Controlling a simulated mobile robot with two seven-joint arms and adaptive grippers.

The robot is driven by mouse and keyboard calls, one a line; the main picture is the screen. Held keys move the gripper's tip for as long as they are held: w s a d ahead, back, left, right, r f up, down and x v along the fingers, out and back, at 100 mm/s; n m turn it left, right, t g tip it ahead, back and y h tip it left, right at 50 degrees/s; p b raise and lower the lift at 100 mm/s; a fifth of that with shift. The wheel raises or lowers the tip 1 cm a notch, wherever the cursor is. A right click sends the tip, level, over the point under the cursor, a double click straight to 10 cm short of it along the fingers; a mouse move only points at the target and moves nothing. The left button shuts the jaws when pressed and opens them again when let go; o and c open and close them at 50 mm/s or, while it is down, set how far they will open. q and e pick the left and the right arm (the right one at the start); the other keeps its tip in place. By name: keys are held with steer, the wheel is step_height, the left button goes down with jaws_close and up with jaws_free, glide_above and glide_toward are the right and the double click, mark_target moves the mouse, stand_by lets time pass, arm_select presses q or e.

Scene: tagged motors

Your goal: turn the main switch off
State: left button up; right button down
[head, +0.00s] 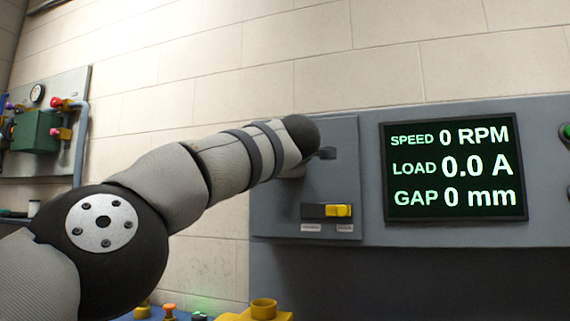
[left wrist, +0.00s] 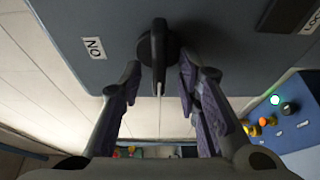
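The main switch (left wrist: 158,55) is a black rotary knob with a long handle on a grey panel (head: 342,125), seen in the left wrist view. The handle points toward the camera's lower edge; a label reading ON, upside down, sits to its left. My left gripper (left wrist: 160,78) is open, one finger on each side of the handle, with visible gaps, so neither finger clearly touches it. In the head view my left arm reaches to the panel and its wrist hides most of the gripper and the switch. My right gripper is in neither view.
A screen (head: 455,168) right of the panel reads speed 0 RPM, load 0.0 A, gap 0 mm. A yellow selector slider (head: 338,210) sits low on the panel. Coloured buttons (left wrist: 268,120) line a bench below. A green box (head: 35,131) with pipes hangs on the left wall.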

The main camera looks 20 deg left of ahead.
arm_select(q)
steer(key=shift+s+d, duration=0.1)
steer(key=v, duration=1.1)
steer(key=shift+s, duration=0.35)
